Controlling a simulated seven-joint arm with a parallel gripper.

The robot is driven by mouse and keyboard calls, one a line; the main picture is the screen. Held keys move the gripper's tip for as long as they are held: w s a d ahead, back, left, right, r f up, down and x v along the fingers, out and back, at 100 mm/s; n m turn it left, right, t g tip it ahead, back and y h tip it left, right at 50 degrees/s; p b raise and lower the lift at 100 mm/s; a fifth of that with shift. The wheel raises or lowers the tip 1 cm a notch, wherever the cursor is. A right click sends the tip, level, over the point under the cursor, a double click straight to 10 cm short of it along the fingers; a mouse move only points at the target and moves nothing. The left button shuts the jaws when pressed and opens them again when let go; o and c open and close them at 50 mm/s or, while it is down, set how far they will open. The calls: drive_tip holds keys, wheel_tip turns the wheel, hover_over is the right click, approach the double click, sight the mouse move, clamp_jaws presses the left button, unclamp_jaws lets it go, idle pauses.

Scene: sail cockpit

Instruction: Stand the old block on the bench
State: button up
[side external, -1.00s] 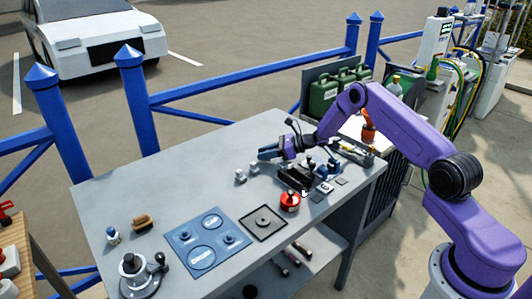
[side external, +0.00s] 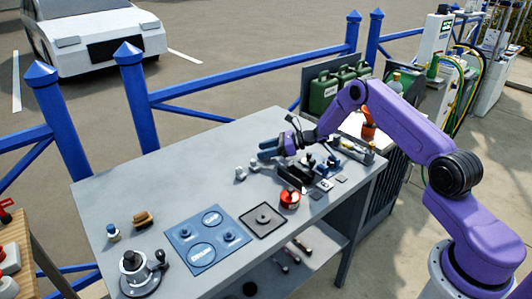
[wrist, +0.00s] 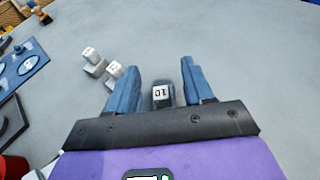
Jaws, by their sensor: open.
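My gripper (side external: 270,149) is low over the grey bench (side external: 190,160), its blue fingers open and spread apart. In the wrist view, the open fingers (wrist: 159,75) stand on either side of a small dark grey piece (wrist: 162,97) with a white tag that seems to read 10. Its lower end is hidden by my gripper's body, and I cannot tell if a finger touches it. Two lighter grey tagged pieces (wrist: 92,56) (wrist: 116,70) stand left of the fingers. They also show in the side view (side external: 240,173) (side external: 254,165). I cannot tell which piece is the old block.
A blue board with round outlines (side external: 208,238), a dark square tray (side external: 263,220) and a red can (side external: 289,199) lie nearer the front. Dark fittings (side external: 300,175) crowd the bench close to my gripper. A winch (side external: 138,272) stands front left. The bench's back left is clear.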

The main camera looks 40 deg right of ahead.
drive_tip(key=v, duration=0.3)
drive_tip(key=shift+d+r, duration=0.1)
drive_tip(key=shift+d, duration=0.05)
wheel_tip(320, 180, up, 7)
drive_tip(key=s+a+r+n+g+y, duration=0.1)
drive_tip(key=s+a+r+n+g, duration=0.15)
drive_tip(key=s+a+n, duration=0.4)
drive_tip(key=s+a+r+n+g, duration=0.2)
drive_tip(key=s+a+n+g, duration=0.15)
drive_tip(key=a, duration=0.55)
drive_tip(key=s+a+r+n+g+h, duration=0.1)
drive_tip(key=s+a+n+g, duration=0.25)
drive_tip(key=s, duration=0.35)
drive_tip(key=s+a+r+n+g+h, duration=0.1)
drive_tip(key=s+a+r+n+g, duration=0.1)
drive_tip(key=s+a+n, duration=0.35)
drive_tip(key=s+d+r+n+g+h, duration=0.1)
drive_tip(key=s+n+h, duration=0.1)
drive_tip(key=s+n, duration=0.5)
drive_tip(key=s+d+r+n+g+h, duration=0.1)
drive_tip(key=s+d+n+h, duration=0.15)
drive_tip(key=s, duration=0.75)
drive_tip(key=s+d+n+t+h, duration=0.4)
drive_tip(key=s+d+n, duration=0.3)
drive_tip(key=s+n, duration=0.3)
drive_tip(key=shift+d+n, duration=0.3)
drive_tip(key=shift+n, duration=0.25)
